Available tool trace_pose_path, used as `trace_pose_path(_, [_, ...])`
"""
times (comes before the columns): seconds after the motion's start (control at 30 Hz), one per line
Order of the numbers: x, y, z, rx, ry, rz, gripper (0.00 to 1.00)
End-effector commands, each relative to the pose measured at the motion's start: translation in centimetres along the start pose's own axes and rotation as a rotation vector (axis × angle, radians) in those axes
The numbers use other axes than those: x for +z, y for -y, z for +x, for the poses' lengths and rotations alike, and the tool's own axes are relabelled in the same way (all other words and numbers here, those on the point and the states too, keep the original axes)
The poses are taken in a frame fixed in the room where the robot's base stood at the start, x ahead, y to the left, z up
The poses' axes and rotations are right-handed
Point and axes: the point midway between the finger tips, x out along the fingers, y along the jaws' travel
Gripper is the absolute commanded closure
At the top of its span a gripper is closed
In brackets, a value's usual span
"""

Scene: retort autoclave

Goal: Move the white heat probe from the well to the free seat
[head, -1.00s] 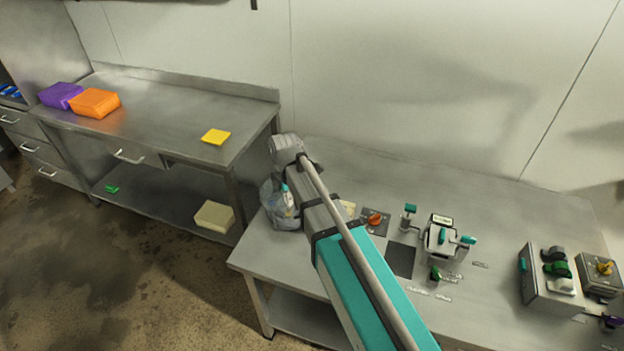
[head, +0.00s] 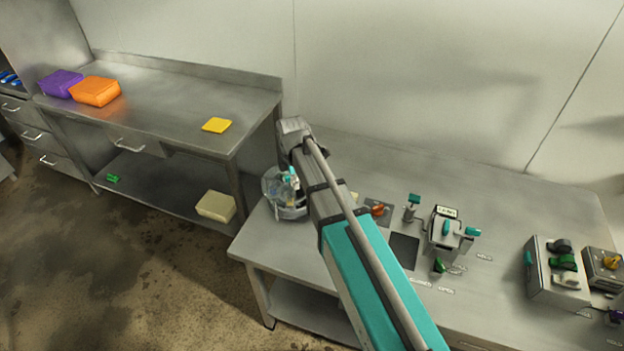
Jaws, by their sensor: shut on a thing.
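My gripper (head: 288,200) is at the left end of the near steel table (head: 335,285), small and partly behind my own forearm. It is shut on a small pale piece (head: 294,184), which I take to be the white heat probe, with a teal part just above it. Its outline is too small to make out, and I cannot tell whether its tip touches anything. I cannot tell for certain which fixtures are the well and the free seat.
Right of my arm are an orange knob (head: 378,209), a dark square plate (head: 403,250), a grey device with teal handles (head: 446,230) and a box with coloured handles (head: 555,272). A second bench (head: 170,110) at left holds purple and orange blocks and a yellow pad.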

Motion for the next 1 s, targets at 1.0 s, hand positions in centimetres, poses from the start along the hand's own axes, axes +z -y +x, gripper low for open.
trace_pose_path(1.0, [6.8, -6.0, 6.1, 0.000, 0.000, 0.032, 1.00])
